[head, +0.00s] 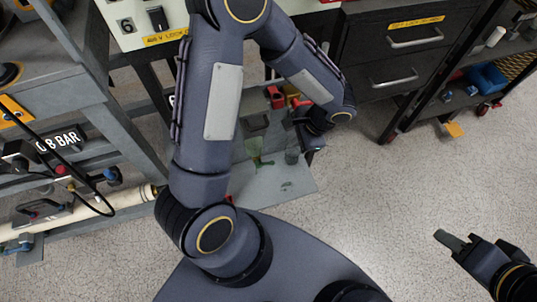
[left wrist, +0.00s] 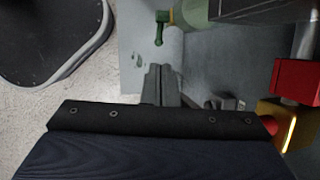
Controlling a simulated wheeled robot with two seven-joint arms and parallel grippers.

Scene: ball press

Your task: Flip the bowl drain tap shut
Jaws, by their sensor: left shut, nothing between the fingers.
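The bowl drain tap (left wrist: 161,28) shows in the left wrist view as a green lever on a brass-coloured fitting, beside a pale green see-through bowl (left wrist: 194,14). In the head view the tap (head: 262,163) is a small green shape below the green bowl (head: 254,146). My left gripper (left wrist: 161,70) is shut and empty, its fingertips just short of the lever in the picture; whether they touch it I cannot tell. In the head view the left gripper (head: 312,140) is right of the tap, partly hidden by its wrist. My right gripper (head: 452,242) is far right, over the floor.
A grey plate (head: 295,186) lies under the bowl. Red parts (head: 276,97) stand behind; a red block (left wrist: 298,80) and a yellow block (left wrist: 300,122) are right of my left fingers. A dark drawer cabinet (head: 395,60) stands behind.

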